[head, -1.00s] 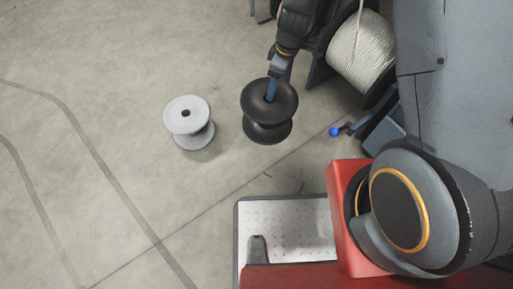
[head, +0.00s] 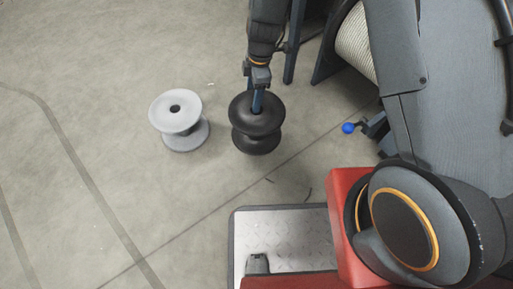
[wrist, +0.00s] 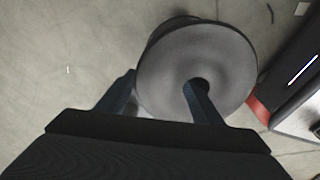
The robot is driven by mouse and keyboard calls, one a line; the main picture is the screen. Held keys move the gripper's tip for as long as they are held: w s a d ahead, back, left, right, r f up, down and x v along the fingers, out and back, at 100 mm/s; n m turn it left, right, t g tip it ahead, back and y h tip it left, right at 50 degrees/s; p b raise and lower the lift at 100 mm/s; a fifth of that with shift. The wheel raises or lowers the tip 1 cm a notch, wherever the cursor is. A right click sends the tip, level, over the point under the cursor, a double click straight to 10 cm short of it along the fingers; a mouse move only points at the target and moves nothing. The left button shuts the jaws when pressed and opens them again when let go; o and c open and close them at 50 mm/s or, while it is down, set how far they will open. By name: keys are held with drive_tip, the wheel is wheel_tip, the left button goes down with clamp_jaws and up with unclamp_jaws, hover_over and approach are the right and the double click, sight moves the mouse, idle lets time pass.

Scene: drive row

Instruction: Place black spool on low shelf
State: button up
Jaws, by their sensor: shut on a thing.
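The black spool (head: 257,137) stands roughly upright in the middle of the head view, right of the grey spool. My gripper (head: 256,97) comes down on it from above and is shut on its upper flange. In the wrist view, one finger goes into the centre hole of the black spool (wrist: 170,75), and the other is outside the rim on the left. I cannot tell whether the spool's underside touches the floor. I cannot make out a low shelf in either view.
A light grey spool (head: 176,117) stands on the concrete floor, close to the left of the black one. A large cable drum (head: 356,42) is at the upper right. A blue ball-ended lever (head: 348,128) sticks out below it. The floor at left is clear.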

idle(0.3)
wheel_tip(320, 180, down, 10)
drive_tip(key=b, duration=0.4)
drive_tip(key=shift+r+b, duration=0.2)
drive_tip(key=shift+b, duration=0.2)
drive_tip(key=shift+f, duration=0.1)
drive_tip(key=o, duration=1.8)
drive_tip(key=shift+o, duration=0.2)
drive_tip(key=shift+f, duration=0.1)
